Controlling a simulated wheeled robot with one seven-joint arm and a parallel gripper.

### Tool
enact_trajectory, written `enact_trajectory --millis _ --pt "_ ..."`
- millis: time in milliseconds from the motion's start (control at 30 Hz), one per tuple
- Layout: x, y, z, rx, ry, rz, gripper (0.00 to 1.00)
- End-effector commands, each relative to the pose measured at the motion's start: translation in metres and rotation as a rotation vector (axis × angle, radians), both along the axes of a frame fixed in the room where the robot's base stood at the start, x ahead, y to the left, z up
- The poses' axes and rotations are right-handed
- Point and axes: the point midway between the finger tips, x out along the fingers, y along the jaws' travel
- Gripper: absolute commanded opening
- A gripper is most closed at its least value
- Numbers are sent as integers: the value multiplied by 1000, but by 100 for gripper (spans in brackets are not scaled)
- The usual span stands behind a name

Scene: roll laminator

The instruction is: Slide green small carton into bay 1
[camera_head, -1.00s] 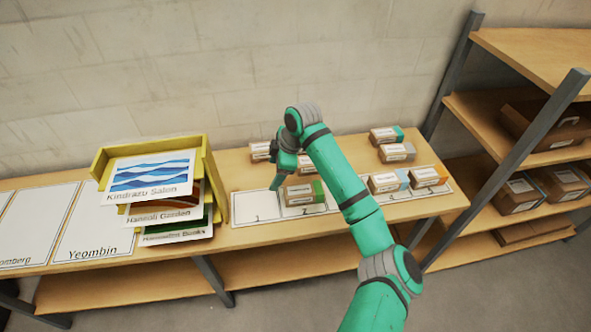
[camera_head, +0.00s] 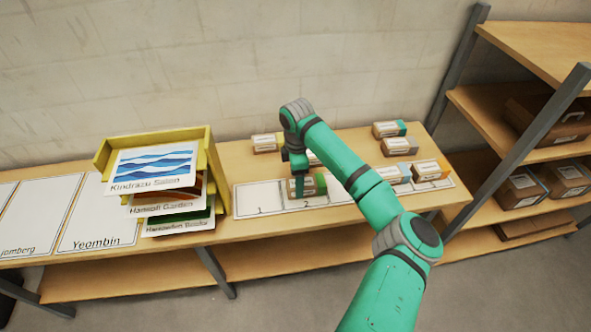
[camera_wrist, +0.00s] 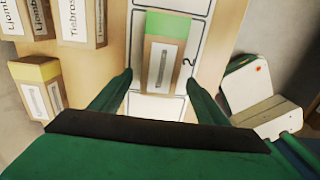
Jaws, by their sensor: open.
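The green small carton (camera_head: 320,183), brown with a green end and white label, lies in bay 2 of the numbered strip, just right of bay 1 (camera_head: 260,198). Bay 1 is bare. In the wrist view the carton (camera_wrist: 160,62) lies lengthwise with its green end away from me, beside the printed 2. My gripper (camera_head: 298,186) is at the carton and partly covers it in the head view. In the wrist view its open fingers (camera_wrist: 159,80) stand either side of the carton's near part, with gaps showing. I cannot tell how low the fingertips are.
A yellow tray stack (camera_head: 204,160) with sign cards stands left of bay 1. A yellow-ended carton (camera_head: 265,143) is behind the strip; it also shows in the wrist view (camera_wrist: 38,88). Several other cartons sit to the right. A shelf rack (camera_head: 520,100) stands at far right.

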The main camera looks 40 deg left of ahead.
Motion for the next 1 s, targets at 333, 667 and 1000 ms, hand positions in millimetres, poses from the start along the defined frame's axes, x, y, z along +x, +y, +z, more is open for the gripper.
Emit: enact_trajectory --millis 333,667,1000 --pt "0 0 -30 0 -1 1 69" --pt "-1 2 -31 1 -1 3 62" --pt "-2 3 -31 1 -1 4 21"
